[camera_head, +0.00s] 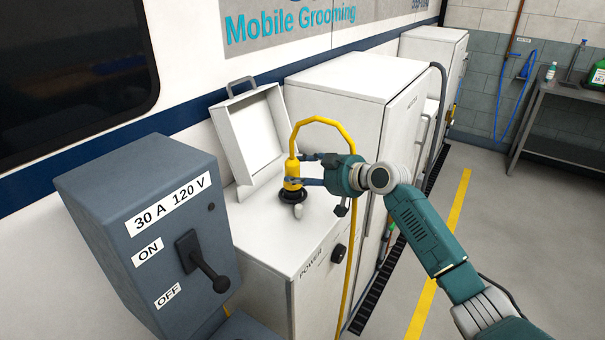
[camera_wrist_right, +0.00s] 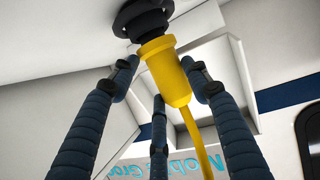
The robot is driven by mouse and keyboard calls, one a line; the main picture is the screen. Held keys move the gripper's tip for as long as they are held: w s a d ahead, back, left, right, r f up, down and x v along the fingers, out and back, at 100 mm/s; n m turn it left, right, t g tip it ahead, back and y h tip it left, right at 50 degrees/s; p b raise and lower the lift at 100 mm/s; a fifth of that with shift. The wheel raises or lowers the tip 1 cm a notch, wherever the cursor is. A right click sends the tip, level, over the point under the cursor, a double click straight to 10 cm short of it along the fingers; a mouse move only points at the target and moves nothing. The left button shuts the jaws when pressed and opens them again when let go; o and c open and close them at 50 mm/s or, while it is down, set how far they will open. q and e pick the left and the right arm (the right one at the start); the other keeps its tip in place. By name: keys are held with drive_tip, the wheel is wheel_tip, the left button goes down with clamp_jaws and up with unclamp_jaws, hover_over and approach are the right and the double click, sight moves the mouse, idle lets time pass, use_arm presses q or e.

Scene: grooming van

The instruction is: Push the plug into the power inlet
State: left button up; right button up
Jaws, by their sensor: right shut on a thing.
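The yellow plug (camera_head: 292,169) stands about upright on the black power inlet (camera_head: 292,197), on top of the white cabinet marked POWER. My right gripper (camera_head: 300,170) comes in from the right with its fingers shut around the plug body. In the right wrist view, the fingers hold the plug (camera_wrist_right: 166,72) from several sides, and its end meets the black collar of the inlet (camera_wrist_right: 141,19). How deep the plug sits is hidden. The yellow cable (camera_head: 319,118) arches from the plug's back end and hangs down the cabinet's right side. My left gripper is not in view.
An open white lid (camera_head: 252,132) leans behind the inlet. A grey switch box (camera_head: 150,225) with a black lever stands at left. A taller white cabinet (camera_head: 345,90) stands behind. Open floor is at right.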

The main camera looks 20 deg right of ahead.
drive_tip(key=shift+f+b, duration=0.6)
drive_tip(key=shift+f, duration=0.1)
idle(0.3)
drive_tip(key=o, duration=1.4)
drive_tip(key=shift+f, duration=0.1)
